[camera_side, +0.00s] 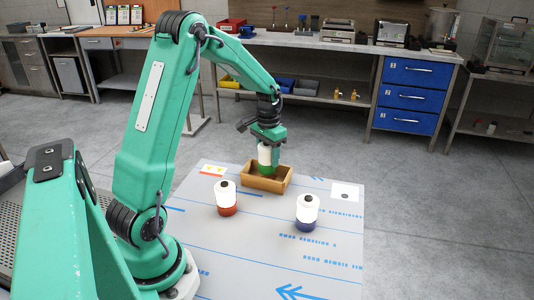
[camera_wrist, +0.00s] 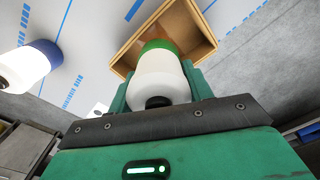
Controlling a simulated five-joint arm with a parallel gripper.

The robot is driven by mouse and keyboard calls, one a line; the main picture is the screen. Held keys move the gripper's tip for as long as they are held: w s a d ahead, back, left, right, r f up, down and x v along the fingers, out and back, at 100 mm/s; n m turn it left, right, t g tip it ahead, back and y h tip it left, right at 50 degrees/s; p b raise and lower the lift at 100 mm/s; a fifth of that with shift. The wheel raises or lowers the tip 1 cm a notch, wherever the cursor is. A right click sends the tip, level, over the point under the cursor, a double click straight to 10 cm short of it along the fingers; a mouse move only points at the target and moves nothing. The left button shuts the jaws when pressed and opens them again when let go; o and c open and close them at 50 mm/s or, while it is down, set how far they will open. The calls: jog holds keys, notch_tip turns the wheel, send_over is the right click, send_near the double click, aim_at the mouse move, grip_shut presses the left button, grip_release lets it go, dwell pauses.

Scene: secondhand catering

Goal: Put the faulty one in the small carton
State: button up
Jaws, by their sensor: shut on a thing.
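My gripper (camera_side: 266,146) is shut on a white bottle with a green band (camera_side: 265,156), held upright with its green end down. The green-banded bottle also shows in the wrist view (camera_wrist: 160,75), between the two fingers. Its green end is at the opening of the small tan carton (camera_side: 266,184); I cannot tell how far inside it is. The carton's open top shows in the wrist view (camera_wrist: 195,25). A white bottle with a red-orange base (camera_side: 226,190) stands left of the carton. A white bottle with a blue base (camera_side: 307,207) stands to its right, also in the wrist view (camera_wrist: 25,70).
The grey table sheet (camera_side: 260,255) with blue print has free room at the front. A white card with orange marks (camera_side: 212,169) lies at the back left, and a white card with a dark spot (camera_side: 346,191) at the right. A workbench (camera_side: 310,45) stands well behind.

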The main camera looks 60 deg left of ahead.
aim_at(268, 165)
jog(key=shift+a+f, duration=0.1)
jog(key=shift+a, duration=0.05)
jog(key=shift+f, duration=1.95)
jog(key=shift+f, duration=0.1)
jog(key=o, duration=1.2)
notch_tip(268, 165, up, 12)
jog(key=shift+r, duration=0.1)
